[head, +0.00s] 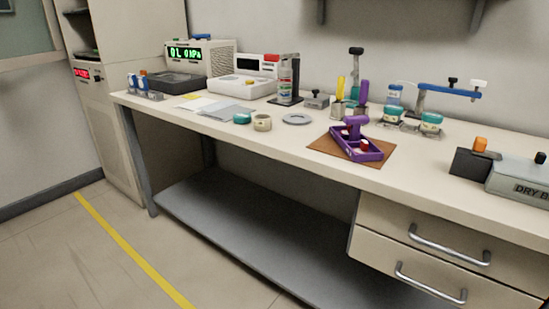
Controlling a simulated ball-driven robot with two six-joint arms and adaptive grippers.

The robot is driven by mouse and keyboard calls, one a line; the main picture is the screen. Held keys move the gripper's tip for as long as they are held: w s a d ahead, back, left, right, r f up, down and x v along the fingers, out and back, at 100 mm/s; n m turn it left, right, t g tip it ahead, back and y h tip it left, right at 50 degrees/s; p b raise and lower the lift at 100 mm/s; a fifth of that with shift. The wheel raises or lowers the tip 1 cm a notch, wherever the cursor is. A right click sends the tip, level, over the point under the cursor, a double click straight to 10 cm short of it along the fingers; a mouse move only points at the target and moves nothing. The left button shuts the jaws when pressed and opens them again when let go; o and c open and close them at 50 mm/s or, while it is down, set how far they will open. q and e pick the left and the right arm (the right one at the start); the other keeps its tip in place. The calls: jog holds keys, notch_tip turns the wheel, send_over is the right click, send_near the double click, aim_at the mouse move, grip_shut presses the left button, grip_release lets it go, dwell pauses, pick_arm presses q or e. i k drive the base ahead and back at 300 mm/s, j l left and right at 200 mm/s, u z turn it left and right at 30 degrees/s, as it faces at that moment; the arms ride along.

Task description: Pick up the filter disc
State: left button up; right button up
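A flat grey round disc (297,119) lies on the bench, right of the small open cream cup. It may be the filter disc or a small dish; I cannot tell at this size. No other clear disc shows on the bench. Neither of my grippers is in the head view.
The bench (215,124) has free room along its front edge. A teal lid (242,118) and cream cup (262,123) stand left of the disc. A purple tray (376,156) sits on a brown mat (322,146) to the right. A bottle stand (285,80) is behind.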

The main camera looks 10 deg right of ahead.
aim_at(363, 149)
jog(key=i+z, duration=0.1)
jog(key=z, duration=0.3)
jog(key=i+j+z, duration=0.15)
jog(key=z, duration=0.25)
jog(key=i+j+z, duration=0.1)
jog(key=z, duration=0.3)
